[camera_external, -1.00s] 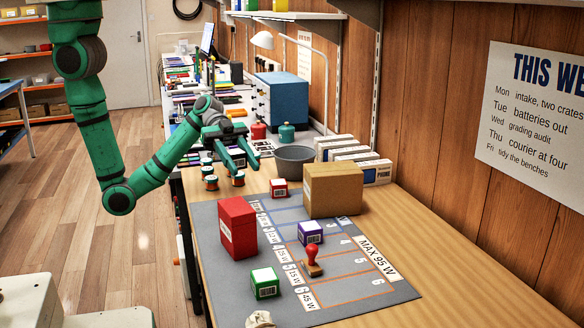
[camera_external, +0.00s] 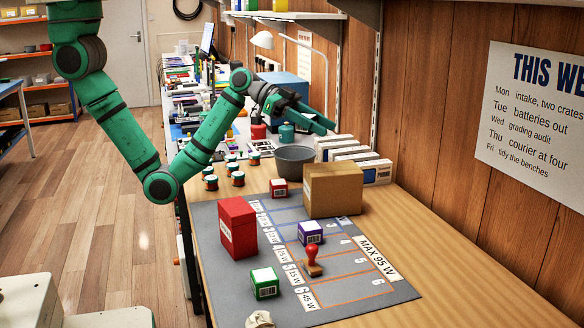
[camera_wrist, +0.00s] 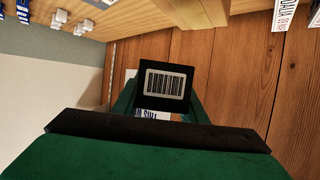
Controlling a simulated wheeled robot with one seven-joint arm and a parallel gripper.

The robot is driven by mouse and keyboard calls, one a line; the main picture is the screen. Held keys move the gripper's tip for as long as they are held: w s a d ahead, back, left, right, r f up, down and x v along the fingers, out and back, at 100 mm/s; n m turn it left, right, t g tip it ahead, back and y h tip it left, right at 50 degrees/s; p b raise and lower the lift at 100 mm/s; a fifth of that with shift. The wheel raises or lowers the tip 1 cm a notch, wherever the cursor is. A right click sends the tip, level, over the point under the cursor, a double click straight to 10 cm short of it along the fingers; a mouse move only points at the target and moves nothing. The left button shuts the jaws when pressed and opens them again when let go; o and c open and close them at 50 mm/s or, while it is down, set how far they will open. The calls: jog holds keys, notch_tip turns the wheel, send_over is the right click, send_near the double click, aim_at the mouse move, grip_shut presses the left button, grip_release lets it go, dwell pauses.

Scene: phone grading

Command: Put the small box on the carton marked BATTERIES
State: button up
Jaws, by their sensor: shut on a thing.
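My gripper (camera_external: 325,128) is in the air above the far part of the bench, near the wood wall, with its fingers pointing right. In the wrist view it is shut on a small dark box (camera_wrist: 140,74) with a white barcode label facing the camera. I cannot make out this box between the fingers in the external view. A brown carton (camera_external: 333,192) stands at the back of the grey mat, below and nearer the camera than my gripper. I cannot read BATTERIES on any carton.
A grey bowl (camera_external: 294,162) and white phone boxes (camera_external: 377,172) stand behind the carton. The grey mat (camera_external: 225,290) carries a tall red box (camera_external: 238,228), a purple box (camera_external: 310,233), a green box (camera_external: 264,284) and a red stamp (camera_external: 312,262). A shelf (camera_external: 290,15) hangs above.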

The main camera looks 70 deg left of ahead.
send_over(347, 171)
notch_tip(347, 171, down, 7)
jog(key=shift+a, duration=0.1)
jog(key=shift+f, duration=1.65)
jog(key=o, duration=1.1)
jog(key=shift+f, duration=0.1)
jog(key=shift+c, duration=0.2)
jog(key=v, duration=1.2)
